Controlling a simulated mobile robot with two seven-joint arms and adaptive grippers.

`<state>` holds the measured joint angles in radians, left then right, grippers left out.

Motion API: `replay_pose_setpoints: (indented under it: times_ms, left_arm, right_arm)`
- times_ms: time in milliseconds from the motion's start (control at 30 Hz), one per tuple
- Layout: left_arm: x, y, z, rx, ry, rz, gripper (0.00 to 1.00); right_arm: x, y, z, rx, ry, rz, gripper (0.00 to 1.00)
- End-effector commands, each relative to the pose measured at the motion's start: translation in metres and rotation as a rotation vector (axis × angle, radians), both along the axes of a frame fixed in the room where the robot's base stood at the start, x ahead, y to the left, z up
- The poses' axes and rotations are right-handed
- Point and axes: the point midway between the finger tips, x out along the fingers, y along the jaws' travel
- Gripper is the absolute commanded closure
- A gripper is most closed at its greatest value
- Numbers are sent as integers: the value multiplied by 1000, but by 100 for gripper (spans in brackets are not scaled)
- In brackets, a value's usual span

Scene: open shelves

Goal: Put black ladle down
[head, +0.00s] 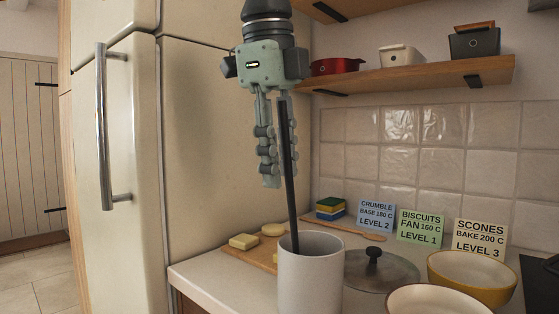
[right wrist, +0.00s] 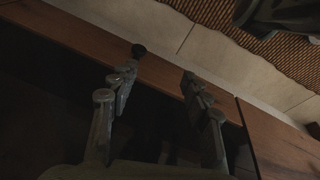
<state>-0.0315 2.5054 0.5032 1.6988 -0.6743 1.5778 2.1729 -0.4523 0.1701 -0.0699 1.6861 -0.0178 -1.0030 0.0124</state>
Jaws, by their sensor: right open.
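The black ladle (head: 289,193) shows in the head view as a long dark handle, nearly upright and tilted slightly. Its lower end goes into the light grey crock (head: 311,279), so its bowl is hidden. My left gripper (head: 277,160) points down above the crock, with its fingers close together around the upper handle. It appears shut on the ladle. My right gripper (right wrist: 160,78) is open and empty in the dark right wrist view, away from the ladle.
A glass lid (head: 385,272) and a yellow bowl (head: 472,281) stand right of the crock. A wooden board (head: 257,253) with yellow pieces lies to its left. Recipe cards (head: 420,228) stand behind. A wooden shelf (head: 430,78) with small pots hangs above right. The fridge (head: 215,160) is close left.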

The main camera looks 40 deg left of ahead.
Motion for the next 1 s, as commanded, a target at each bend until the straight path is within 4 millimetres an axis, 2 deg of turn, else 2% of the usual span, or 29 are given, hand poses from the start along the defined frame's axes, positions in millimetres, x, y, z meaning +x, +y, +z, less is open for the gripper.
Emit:
replay_pose_setpoints:
  times_ms: [167,267,300,467,600,767,1000]
  left_arm:
    - [0,0,-2,0,1,0,68]
    - [0,0,-4,0,0,-1,68]
    - [-1,0,8,2,-5,2,68]
    - [-9,-4,38,3,-5,2,68]
    - [-14,-6,60,0,-1,0,68]
    - [-17,-6,71,1,0,0,68]
    - [-17,-7,73,1,0,0,68]
  right_arm:
    - [-1,0,-2,1,5,-2,52]
    - [9,2,14,9,-15,-10,52]
    - [9,2,15,8,-16,-9,52]
    - [7,3,14,8,-11,-10,52]
    - [-2,-1,-1,-1,6,1,52]
    - [-8,-3,-13,-9,14,11,52]
    - [-9,-3,-15,-9,15,13,52]
